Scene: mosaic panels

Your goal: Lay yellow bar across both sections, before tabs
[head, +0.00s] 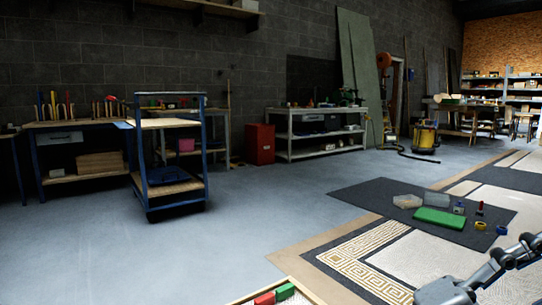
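No yellow bar can be made out in this view. Mosaic panel sections lie on the floor at the right: a near one with a gold key-pattern border (350,250) and further ones behind it (507,178). Red (265,298) and green (285,291) blocks, perhaps tabs, sit by a wooden edge at the bottom, cut off by the frame. Part of my grey arm shows at the lower right, but no gripper fingers are seen. My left gripper is out of view.
A dark mat (375,196) holds a green case (440,218), a clear box (407,201), small tools and yellow rolls (480,225). A blue trolley (170,190), workbenches, a red cabinet (260,144) and a yellow vacuum (425,137) stand behind. The grey floor at left is clear.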

